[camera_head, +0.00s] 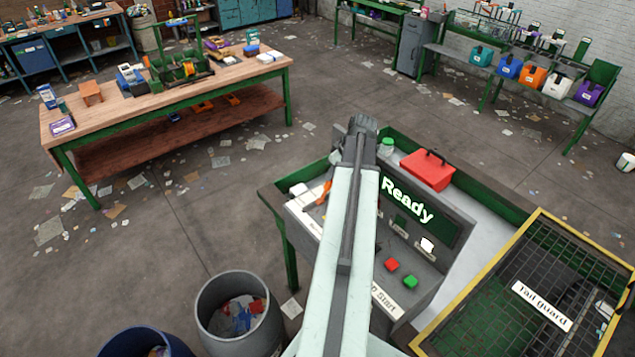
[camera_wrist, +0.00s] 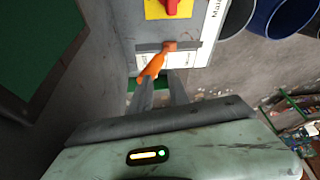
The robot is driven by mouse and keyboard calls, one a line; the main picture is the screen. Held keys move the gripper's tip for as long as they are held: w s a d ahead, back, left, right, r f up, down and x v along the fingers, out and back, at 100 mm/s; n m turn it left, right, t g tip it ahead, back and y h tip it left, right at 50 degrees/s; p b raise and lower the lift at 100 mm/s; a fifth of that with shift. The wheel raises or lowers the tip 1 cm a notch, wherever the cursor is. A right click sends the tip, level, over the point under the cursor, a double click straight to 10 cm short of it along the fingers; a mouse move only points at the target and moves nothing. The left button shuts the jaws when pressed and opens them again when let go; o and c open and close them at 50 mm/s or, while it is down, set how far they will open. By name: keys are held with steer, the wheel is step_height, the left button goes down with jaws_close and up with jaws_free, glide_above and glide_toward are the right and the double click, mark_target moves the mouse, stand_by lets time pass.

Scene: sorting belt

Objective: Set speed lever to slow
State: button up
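The orange speed lever (camera_wrist: 152,68) sits on the grey control panel (camera_wrist: 128,20) in the wrist view, slanting from its slot down to the left. In the head view the lever (camera_head: 326,191) shows just left of my arm. My gripper (camera_wrist: 160,83) has its two grey fingers apart, with a gap between them. The lever's free end overlaps the left fingertip in the wrist view; I cannot tell whether they touch. The gripper is hidden behind my arm in the head view. The lever's speed markings are not readable.
A red knob on a yellow plate (camera_wrist: 172,8) is just above the lever. The console also has a Ready display (camera_head: 408,200), a red button (camera_head: 392,265) and a green button (camera_head: 410,282). A red box (camera_head: 428,170) stands behind. A grey bin (camera_head: 205,305) stands left.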

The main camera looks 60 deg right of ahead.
steer(key=shift+s+d+r, duration=0.1)
steer(key=shift+d+r, duration=0.1)
steer(key=shift+d, duration=0.2)
